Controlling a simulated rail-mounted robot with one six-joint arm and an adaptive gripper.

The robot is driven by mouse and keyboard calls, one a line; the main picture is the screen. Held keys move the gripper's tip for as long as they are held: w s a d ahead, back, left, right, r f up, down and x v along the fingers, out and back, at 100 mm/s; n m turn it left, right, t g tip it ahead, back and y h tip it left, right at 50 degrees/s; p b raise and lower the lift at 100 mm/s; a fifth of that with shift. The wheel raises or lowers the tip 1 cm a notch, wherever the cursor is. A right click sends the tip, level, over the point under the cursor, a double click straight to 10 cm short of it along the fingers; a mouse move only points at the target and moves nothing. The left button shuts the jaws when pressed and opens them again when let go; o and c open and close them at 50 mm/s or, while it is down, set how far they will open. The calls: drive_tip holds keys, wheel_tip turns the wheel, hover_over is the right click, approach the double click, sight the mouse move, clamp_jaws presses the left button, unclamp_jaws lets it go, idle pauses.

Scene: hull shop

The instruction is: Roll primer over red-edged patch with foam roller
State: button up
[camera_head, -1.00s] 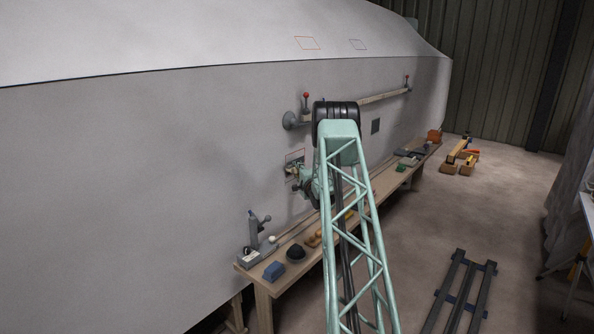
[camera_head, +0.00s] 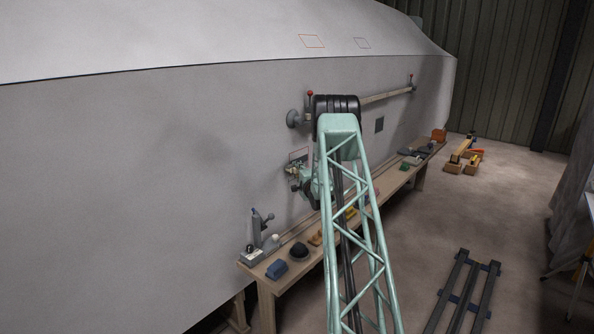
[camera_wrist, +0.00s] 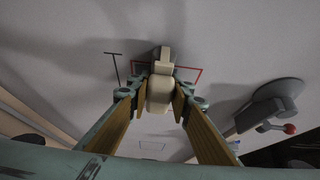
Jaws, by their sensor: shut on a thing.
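The red-edged patch (camera_head: 300,154) is on the grey hull side, just left of my arm's elbow in the head view. In the wrist view its red outline (camera_wrist: 199,72) shows behind and to the right of the held tool. My gripper (camera_wrist: 161,96) is shut on a cream-coloured tool handle, which I take to be the foam roller (camera_wrist: 161,90). The roller's far end points at the hull over the patch. Whether it touches the surface is hard to tell. In the head view my gripper (camera_head: 300,178) is small and partly hidden by my arm.
A suction cup with a red-knobbed lever (camera_wrist: 276,104) is right of the patch, on a rail (camera_head: 385,96). A long wooden bench (camera_head: 262,278) with tools runs below. Two outlined patches (camera_head: 312,41) are higher up the hull.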

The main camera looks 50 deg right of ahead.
drive_tip(key=shift+r, duration=0.2)
drive_tip(key=shift+w+r, duration=0.1)
drive_tip(key=shift+r, duration=0.55)
drive_tip(key=shift+d, duration=0.15)
drive_tip(key=shift+d, duration=1.25)
drive_tip(key=shift+d, duration=0.2)
drive_tip(key=shift+d, duration=0.85)
drive_tip(key=shift+s+d, duration=0.2)
drive_tip(key=shift+d, duration=0.2)
drive_tip(key=shift+d, duration=0.2)
